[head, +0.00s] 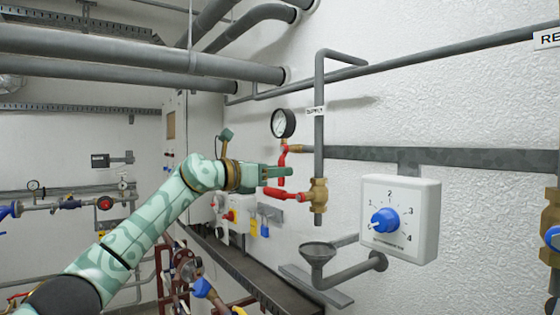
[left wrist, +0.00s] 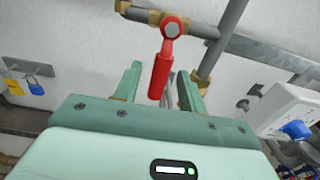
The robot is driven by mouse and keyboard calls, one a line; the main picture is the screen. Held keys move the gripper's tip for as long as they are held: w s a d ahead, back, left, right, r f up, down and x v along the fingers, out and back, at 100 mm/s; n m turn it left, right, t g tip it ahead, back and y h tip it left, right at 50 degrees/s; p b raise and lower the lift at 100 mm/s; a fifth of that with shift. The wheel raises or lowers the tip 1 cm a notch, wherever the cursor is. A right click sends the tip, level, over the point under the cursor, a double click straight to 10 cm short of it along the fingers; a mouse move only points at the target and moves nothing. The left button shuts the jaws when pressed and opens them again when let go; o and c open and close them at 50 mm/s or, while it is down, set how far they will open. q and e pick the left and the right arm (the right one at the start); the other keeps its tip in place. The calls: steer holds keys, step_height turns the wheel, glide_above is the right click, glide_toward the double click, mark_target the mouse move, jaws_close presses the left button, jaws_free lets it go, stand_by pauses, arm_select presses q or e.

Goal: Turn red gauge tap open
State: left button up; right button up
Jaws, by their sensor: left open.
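The red gauge tap handle (left wrist: 160,72) hangs down from a brass fitting (left wrist: 140,14) in the left wrist view, slightly tilted. In the head view the red handle (head: 283,160) shows below the round gauge (head: 283,123), its lower part partly hidden by my fingers. My left gripper (head: 278,173) reaches in from the left at the handle. In the left wrist view its two fingers (left wrist: 160,90) are open, one on each side of the handle's lower part, with gaps visible. My right gripper is not in view.
A second red lever (head: 278,194) on a brass valve (head: 318,195) lies just below my gripper. A grey vertical pipe (head: 319,130) stands close right. A white dial box (head: 400,215) and a funnel (head: 318,253) are lower right.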

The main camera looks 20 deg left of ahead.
arm_select(q)
steer(key=shift+w+d+r, duration=0.1)
steer(key=shift+w+d, duration=0.3)
steer(key=shift+d, duration=0.05)
steer(key=shift+w+d+f, duration=0.2)
steer(key=shift+w+d, duration=0.05)
steer(key=shift+w, duration=0.2)
steer(key=shift+a, duration=0.15)
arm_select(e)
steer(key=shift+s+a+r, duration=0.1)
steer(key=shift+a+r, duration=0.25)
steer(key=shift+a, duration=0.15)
arm_select(q)
steer(key=shift+s, duration=0.1)
steer(key=c, duration=0.9)
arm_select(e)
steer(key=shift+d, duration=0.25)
